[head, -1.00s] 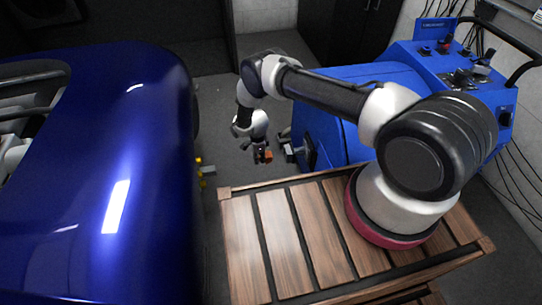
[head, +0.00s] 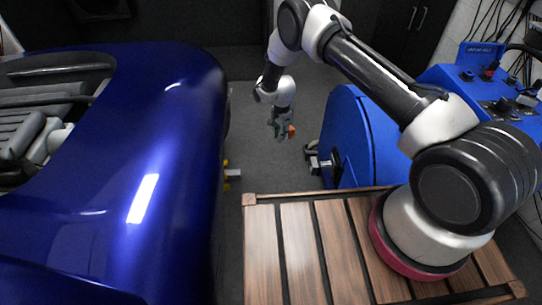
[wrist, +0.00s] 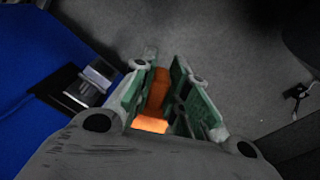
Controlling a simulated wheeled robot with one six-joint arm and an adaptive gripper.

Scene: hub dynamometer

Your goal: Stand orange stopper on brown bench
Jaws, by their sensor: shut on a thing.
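The orange stopper (head: 291,131) is between the fingers of my gripper (head: 284,130), held in the air above the grey floor. In the wrist view, the stopper (wrist: 158,92) shows as an orange body with a brighter lower part between the two green finger pads of my gripper (wrist: 168,85). The fingers are shut on it; its lower end is partly hidden by the gripper body. I cannot make out a separate brown bench in either view. The brown slatted deck under my arm's base is part of me.
A shiny dark blue car (head: 150,150) fills the left. A blue machine (head: 362,135) with a control panel (head: 492,85) stands at the right, a grey-black fitting (head: 318,160) on its near side. Grey floor (head: 250,110) lies open between them. Dark cabinets (head: 405,30) stand behind.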

